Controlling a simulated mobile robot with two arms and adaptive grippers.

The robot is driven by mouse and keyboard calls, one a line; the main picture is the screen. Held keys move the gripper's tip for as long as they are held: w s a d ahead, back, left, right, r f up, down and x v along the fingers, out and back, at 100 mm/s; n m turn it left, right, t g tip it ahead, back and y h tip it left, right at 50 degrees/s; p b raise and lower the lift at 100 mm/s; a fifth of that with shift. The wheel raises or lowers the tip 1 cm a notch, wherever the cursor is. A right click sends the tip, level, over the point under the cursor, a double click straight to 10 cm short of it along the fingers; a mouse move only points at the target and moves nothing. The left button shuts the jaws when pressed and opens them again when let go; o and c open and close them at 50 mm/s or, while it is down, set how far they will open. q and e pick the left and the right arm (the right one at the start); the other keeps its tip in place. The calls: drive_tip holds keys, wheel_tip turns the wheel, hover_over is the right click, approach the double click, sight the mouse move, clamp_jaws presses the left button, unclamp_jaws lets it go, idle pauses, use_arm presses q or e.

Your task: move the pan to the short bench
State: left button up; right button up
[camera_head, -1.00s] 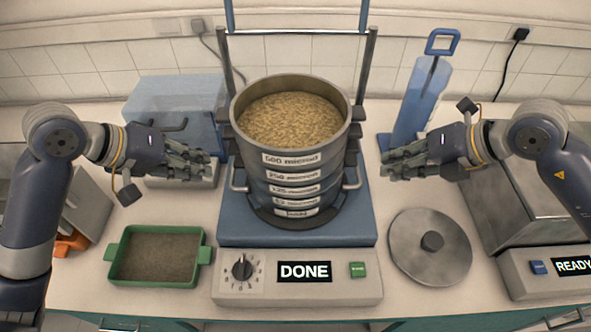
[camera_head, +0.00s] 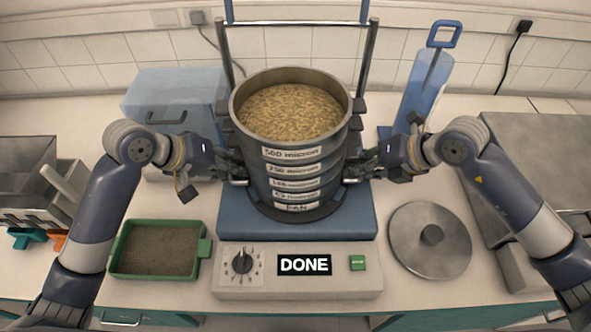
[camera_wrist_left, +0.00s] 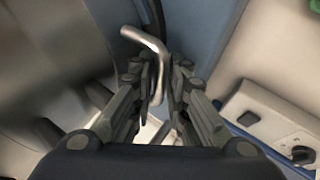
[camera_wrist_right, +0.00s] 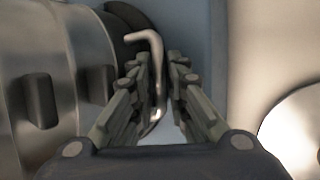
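The pan (camera_head: 297,208) is the lowest ring of a dark metal sieve stack (camera_head: 292,170) standing upright on the blue shaker platform (camera_head: 297,228). The sieves rest on it, and the top one holds brown grain. My left gripper (camera_head: 232,172) is at the stack's left side, its fingers close around the pan's left handle (camera_wrist_left: 155,55). My right gripper (camera_head: 360,170) is at the right side, its fingers close around the right handle (camera_wrist_right: 157,60). In both wrist views the fingers appear to press on the bar. I cannot make out a short bench.
A green-framed tray (camera_head: 157,250) lies front left, and a round metal lid (camera_head: 430,240) lies at the right. The shaker's front panel (camera_head: 230,285) reads DONE. A blue clear box (camera_head: 172,100) stands behind my left arm. Shaker posts (camera_head: 368,60) rise behind the stack.

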use_arm(q)
clamp_jaws()
use_arm(e)
clamp_jaws()
use_arm(q)
drive_tip(key=shift+w+r, duration=0.1)
drive_tip(key=shift+r, duration=0.05)
use_arm(e)
drive_tip(key=shift+w+r, duration=0.15)
use_arm(q)
drive_tip(key=shift+r, duration=0.1)
use_arm(e)
drive_tip(key=shift+r, duration=0.1)
